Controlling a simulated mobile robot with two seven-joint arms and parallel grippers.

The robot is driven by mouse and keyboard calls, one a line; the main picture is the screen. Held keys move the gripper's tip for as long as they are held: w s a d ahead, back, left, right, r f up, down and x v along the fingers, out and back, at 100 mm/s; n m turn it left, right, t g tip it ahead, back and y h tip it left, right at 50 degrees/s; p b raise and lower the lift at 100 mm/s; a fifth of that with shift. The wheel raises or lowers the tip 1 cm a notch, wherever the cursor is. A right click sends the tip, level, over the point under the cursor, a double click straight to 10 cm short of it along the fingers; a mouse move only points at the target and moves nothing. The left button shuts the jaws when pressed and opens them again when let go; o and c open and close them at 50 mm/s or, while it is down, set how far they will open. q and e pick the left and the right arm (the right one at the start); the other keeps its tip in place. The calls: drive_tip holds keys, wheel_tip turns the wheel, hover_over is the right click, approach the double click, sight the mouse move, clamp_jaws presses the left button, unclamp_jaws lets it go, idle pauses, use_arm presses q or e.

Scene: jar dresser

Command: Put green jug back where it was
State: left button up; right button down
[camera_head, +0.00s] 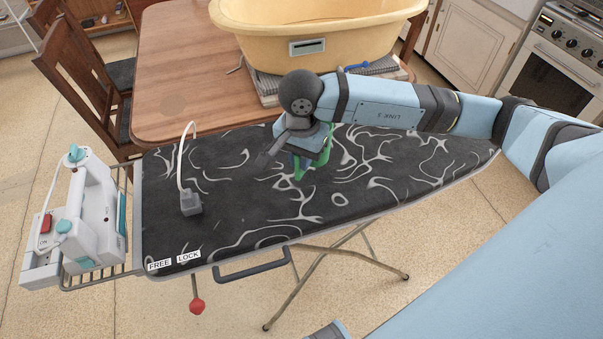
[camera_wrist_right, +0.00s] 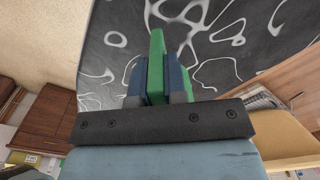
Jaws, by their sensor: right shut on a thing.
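The green jug (camera_head: 326,155) is mostly hidden behind my right gripper in the head view; only green edges show. My right gripper (camera_head: 301,161) points down over the ironing board (camera_head: 240,215) and is shut on the jug. In the right wrist view, a green part of the jug (camera_wrist_right: 157,50) sits between the two blue fingers of the gripper (camera_wrist_right: 157,85). More green shows beside the right finger. I cannot tell whether the jug touches the board. My left gripper is not in view.
An iron (camera_head: 85,215) stands on the rack at the board's left end. A grey plug-like block with a white cord (camera_head: 190,204) is on the board. Behind it is a wooden table (camera_head: 180,60) bearing a yellow tub (camera_head: 315,25). Chairs stand left; a stove is at right.

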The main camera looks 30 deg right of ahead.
sight(301, 176)
wheel_tip(301, 176, down, 6)
drive_tip(key=shift+f, duration=0.1)
drive_tip(key=c, duration=1.6)
unclamp_jaws()
drive_tip(key=shift+f, duration=0.1)
drive_tip(key=o, duration=0.4)
drive_tip(key=shift+o, duration=0.2)
